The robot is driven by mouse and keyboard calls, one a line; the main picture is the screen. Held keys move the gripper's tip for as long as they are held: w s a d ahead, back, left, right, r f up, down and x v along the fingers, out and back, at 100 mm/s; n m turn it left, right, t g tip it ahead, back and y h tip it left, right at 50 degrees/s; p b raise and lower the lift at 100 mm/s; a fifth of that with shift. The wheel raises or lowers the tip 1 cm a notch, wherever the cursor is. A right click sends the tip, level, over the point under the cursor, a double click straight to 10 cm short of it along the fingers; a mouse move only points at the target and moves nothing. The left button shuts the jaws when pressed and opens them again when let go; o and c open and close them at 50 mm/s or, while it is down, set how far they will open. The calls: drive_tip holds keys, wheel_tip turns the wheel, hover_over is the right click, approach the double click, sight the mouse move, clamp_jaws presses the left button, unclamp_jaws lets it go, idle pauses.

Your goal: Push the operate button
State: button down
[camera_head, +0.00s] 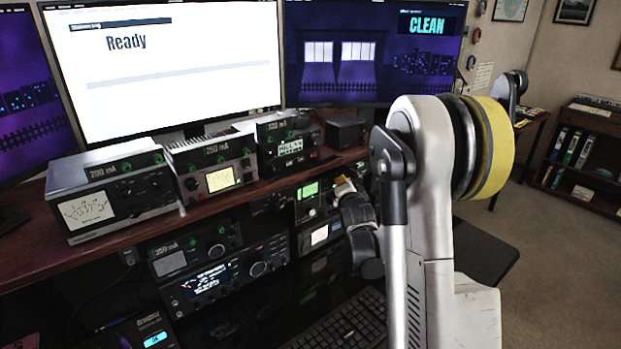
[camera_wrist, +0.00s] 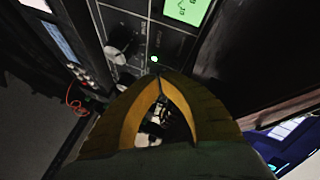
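My gripper (camera_wrist: 158,80) is shut, its two yellow fingertips together with nothing between them. In the wrist view the tips are close to a dark radio panel (camera_wrist: 140,20), just below a small lit green-white spot (camera_wrist: 154,58). I cannot tell whether the tips touch the panel. I cannot read which button is the operate button. A knob (camera_wrist: 122,42) and a green screen (camera_wrist: 188,10) are on the same panel. In the head view my gripper (camera_head: 343,186) is beside a unit with a green screen (camera_head: 308,190) on the lower shelf, and my arm hides part of that area.
Several meter boxes, such as the left one (camera_head: 112,194), stand on the wooden shelf (camera_head: 40,250). A monitor (camera_head: 165,65) reads "Ready"; another (camera_head: 375,50) reads "CLEAN". A large radio (camera_head: 225,275) and a keyboard (camera_head: 345,325) lie below. A red cable (camera_wrist: 75,103) hangs at left.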

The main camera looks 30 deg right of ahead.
drive_tip(key=s+b, duration=0.1)
drive_tip(key=s, duration=0.5)
drive_tip(key=shift+d, duration=0.4)
idle(0.3)
